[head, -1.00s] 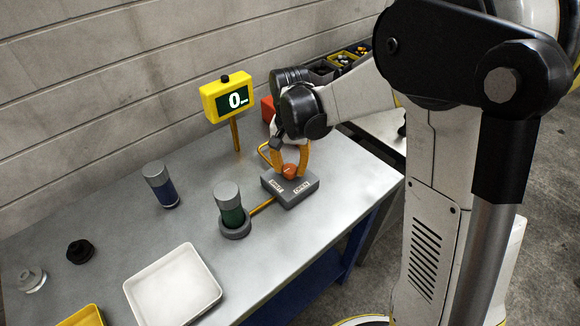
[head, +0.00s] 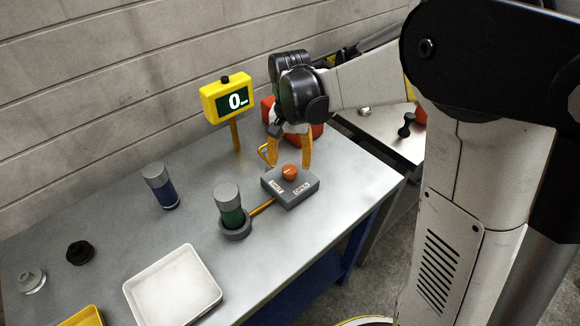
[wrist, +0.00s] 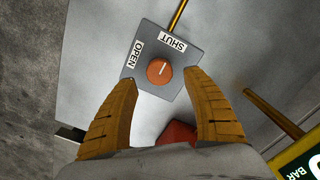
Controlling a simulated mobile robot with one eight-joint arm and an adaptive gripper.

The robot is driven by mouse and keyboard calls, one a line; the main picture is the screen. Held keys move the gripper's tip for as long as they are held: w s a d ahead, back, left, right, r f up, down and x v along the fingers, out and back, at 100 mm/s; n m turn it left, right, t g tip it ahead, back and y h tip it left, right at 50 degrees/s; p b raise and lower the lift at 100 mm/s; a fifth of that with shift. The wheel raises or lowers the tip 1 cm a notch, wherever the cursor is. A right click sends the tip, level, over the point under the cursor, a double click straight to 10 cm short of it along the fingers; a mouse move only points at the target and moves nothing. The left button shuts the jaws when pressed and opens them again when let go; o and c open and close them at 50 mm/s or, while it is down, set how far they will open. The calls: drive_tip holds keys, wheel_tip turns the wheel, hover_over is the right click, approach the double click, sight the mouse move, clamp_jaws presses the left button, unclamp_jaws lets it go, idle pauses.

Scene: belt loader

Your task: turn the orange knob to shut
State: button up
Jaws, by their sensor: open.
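The orange knob (head: 289,172) sits on a grey box (head: 296,199) on the bench. In the wrist view the knob (wrist: 159,71) shows between and just beyond my fingertips, with a small light mark toward its upper right. The SHUT label (wrist: 173,42) is above it and the OPEN label (wrist: 135,54) is to its upper left. My gripper (head: 290,162) is open and empty, its orange fingers apart, behind and above the knob. No contact with the knob shows.
A yellow display (head: 228,98) reading 0 stands on a post at the back. A green cylinder (head: 231,212) in a grey ring is linked to the box by an orange pipe. A blue cylinder (head: 160,185) and a white tray (head: 174,287) are left. A red object (head: 318,130) is behind my gripper.

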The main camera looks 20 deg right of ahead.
sight(290, 169)
wheel_tip(290, 169, up, 8)
drive_tip(key=shift+r, duration=0.25)
drive_tip(key=shift+s, duration=0.1)
